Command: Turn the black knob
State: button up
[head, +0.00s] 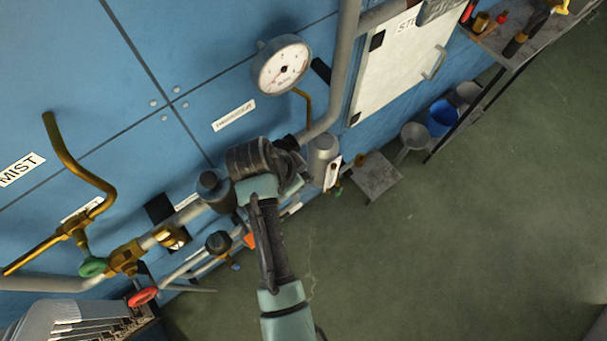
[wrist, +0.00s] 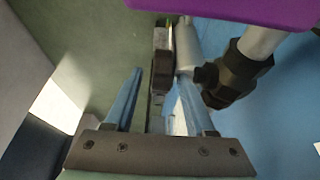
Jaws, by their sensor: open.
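In the head view a black knob-like cap (head: 214,188) sits on the grey pipe, just left of my wrist. A second black round knob (head: 218,243) is lower down on a thinner pipe. I cannot tell which one the task means. My gripper (wrist: 160,75) shows two separated fingers in the wrist view, open. A dark block-like part (wrist: 162,70) appears between and beyond the fingertips; I cannot tell if they touch it. A black fitting (wrist: 235,75) on a pipe is right of the right finger. In the head view my wrist hides the fingers.
The blue wall (head: 100,70) carries a gauge (head: 282,65), a pipe (head: 345,70) and a white cabinet (head: 400,65). Green (head: 93,267) and red (head: 142,297) handwheels are lower left. A small stool (head: 375,177) stands at right. The green floor (head: 450,250) is open.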

jog(key=shift+x, duration=0.75)
jog(key=shift+c, duration=0.3)
grip_shut()
